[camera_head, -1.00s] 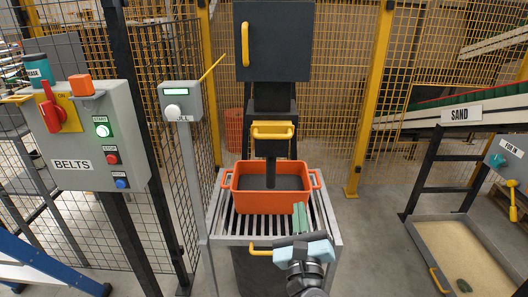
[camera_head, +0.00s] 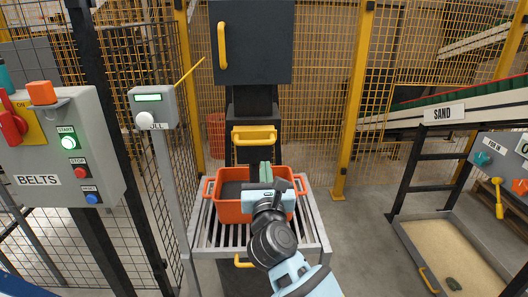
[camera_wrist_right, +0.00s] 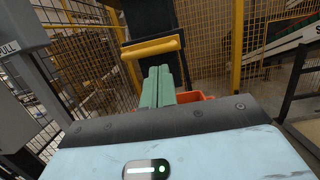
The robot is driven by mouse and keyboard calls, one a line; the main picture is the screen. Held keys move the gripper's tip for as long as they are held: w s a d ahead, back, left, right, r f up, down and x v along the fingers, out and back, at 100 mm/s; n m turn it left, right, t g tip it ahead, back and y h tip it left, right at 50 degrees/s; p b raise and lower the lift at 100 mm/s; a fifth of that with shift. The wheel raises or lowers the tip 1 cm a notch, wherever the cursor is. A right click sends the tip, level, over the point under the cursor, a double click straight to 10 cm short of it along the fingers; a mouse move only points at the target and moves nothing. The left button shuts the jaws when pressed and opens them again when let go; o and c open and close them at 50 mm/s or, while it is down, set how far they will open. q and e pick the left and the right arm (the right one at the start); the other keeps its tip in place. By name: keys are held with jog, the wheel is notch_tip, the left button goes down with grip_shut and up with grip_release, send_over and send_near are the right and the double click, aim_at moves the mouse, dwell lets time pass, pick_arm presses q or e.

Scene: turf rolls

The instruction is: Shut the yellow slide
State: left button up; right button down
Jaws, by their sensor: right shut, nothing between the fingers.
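The yellow slide (camera_head: 254,135) is a yellow handle on the front of the dark chute, above the orange crate; it shows in the right wrist view (camera_wrist_right: 152,50) too. My right gripper (camera_head: 265,170) is shut and empty, its green fingers together and pointing up at the chute. In the head view the fingertips lie just below the yellow slide. In the wrist view the fingers (camera_wrist_right: 157,86) reach close below the yellow bar; I cannot tell whether they touch it. The orange crate (camera_head: 229,210) holds dark material and is partly hidden by my gripper. My left gripper is not in view.
The crate stands on a grey slatted stand (camera_head: 318,235). A grey post box (camera_head: 150,108) and the BELTS panel (camera_head: 95,150) stand at left. A sand tray (camera_head: 455,262) lies at right. Wire fencing closes the back.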

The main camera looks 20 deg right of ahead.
aim_at(263, 144)
jog(key=x, duration=0.7)
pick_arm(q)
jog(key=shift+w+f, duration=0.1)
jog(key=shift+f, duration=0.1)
pick_arm(e)
jog(key=shift+w, duration=0.1)
